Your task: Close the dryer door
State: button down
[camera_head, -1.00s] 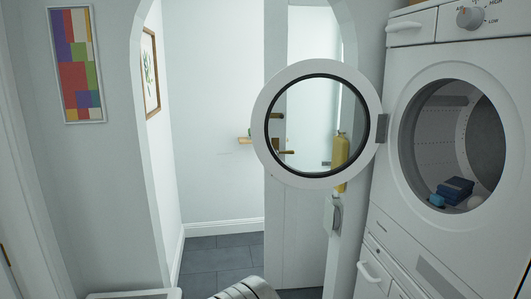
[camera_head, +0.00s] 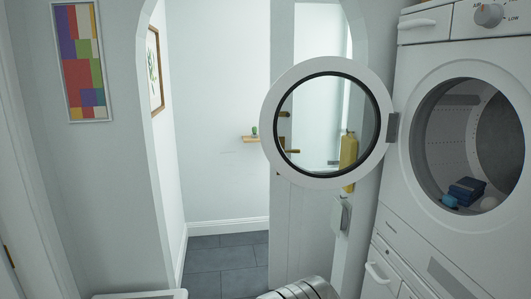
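The white dryer (camera_head: 403,165) stands at the right, raised above a lower cabinet. Its round door (camera_head: 275,160) is swung wide open to the left on its hinge (camera_head: 392,128), with a white ring, a dark inner rim and clear glass. The drum opening shows a dark blue folded cloth (camera_head: 467,190), a light blue item (camera_head: 448,200) and a pale round item (camera_head: 490,202). My gripper is not clearly in view. A silver, ribbed rounded shape at the bottom centre may be part of my arm; no fingers show.
An arched doorway opens behind the dryer door, with grey floor tiles (camera_head: 222,268) and a small wall shelf (camera_head: 250,139). A yellow bottle (camera_head: 349,150) shows through the door glass. A colourful picture (camera_head: 80,60) hangs at left. A white surface (camera_head: 140,295) edges the bottom left.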

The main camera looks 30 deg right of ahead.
aim_at(386, 119)
jog(key=u, duration=0.05)
jog(key=i, duration=1)
jog(key=z, duration=0.05)
